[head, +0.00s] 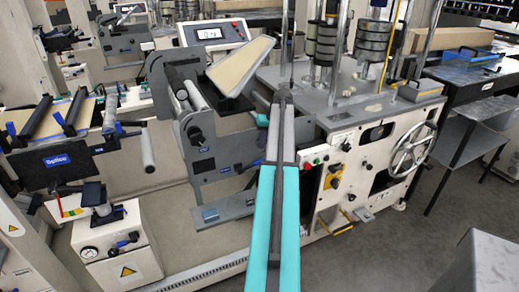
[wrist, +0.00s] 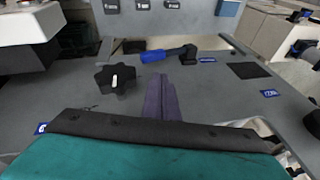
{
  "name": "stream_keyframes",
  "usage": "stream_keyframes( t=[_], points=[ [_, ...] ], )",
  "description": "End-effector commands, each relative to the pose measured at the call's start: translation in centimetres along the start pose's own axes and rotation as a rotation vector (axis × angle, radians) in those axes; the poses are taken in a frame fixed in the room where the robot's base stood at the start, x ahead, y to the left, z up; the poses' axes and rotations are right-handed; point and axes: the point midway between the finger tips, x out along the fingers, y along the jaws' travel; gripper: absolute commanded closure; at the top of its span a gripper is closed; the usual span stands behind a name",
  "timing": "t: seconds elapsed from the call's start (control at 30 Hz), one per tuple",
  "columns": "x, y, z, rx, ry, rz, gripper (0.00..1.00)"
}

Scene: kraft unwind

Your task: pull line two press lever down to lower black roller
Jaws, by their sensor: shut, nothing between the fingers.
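A lever with a blue handle (wrist: 154,56) and a black pivot end (wrist: 187,53) lies across the grey machine panel in the wrist view. In the head view my gripper (head: 284,93) is small at the arm's far end. No line number is readable.
A black star knob (wrist: 116,78) stands left of my fingers on the panel. A display box (head: 213,33) and tan sheet (head: 240,66) are nearby. A handwheel (head: 411,147) is at right. Another roller station (head: 62,150) stands at left.

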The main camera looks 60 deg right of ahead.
Motion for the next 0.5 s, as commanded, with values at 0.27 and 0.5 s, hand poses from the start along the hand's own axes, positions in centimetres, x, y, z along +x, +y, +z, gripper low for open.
stream_keyframes(
  t=[0.27,0.5],
  points=[
    [-3.7,0.5,-0.1,-0.001,0.001,0.000,1.00],
    [-6.0,0.7,-0.1,-0.001,0.001,0.000,1.00]
  ],
)
